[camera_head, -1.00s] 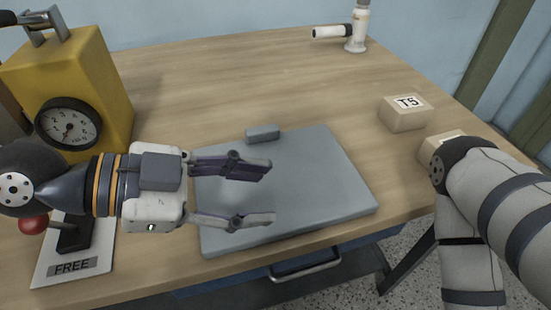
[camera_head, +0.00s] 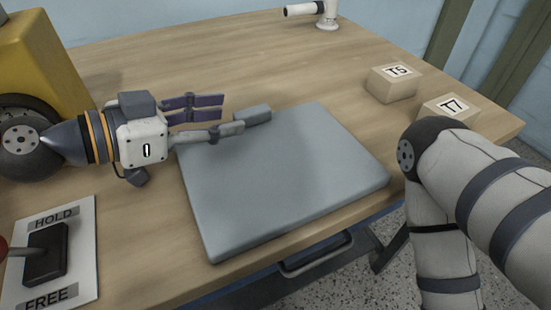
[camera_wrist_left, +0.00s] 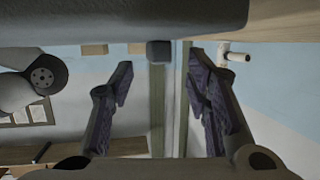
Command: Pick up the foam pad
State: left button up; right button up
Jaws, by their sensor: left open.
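The foam pad (camera_head: 285,175) appears to be the large flat grey slab lying on the wooden table. A small grey block (camera_head: 252,114) sits at its back left edge; I cannot tell whether it is fixed to the pad. My left gripper (camera_head: 232,113) is open and empty, its fingers pointing right toward the block from the left. In the left wrist view, which looks upside down, the block (camera_wrist_left: 158,50) shows beyond and between the open fingers, and the dark slab (camera_wrist_left: 120,14) fills the top. My right arm comes in at right; its gripper is out of view.
Boxes marked T5 (camera_head: 393,83) and T7 (camera_head: 447,108) stand at the right of the table. A yellow device (camera_head: 40,60) is at the back left. A lever plate (camera_head: 82,250) marked HOLD and FREE is at front left. A white fixture (camera_head: 326,16) stands at the back.

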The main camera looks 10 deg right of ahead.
pick_arm(q)
jog(key=shift+x, duration=1.15)
grip_shut()
jog(key=shift+r, duration=0.1)
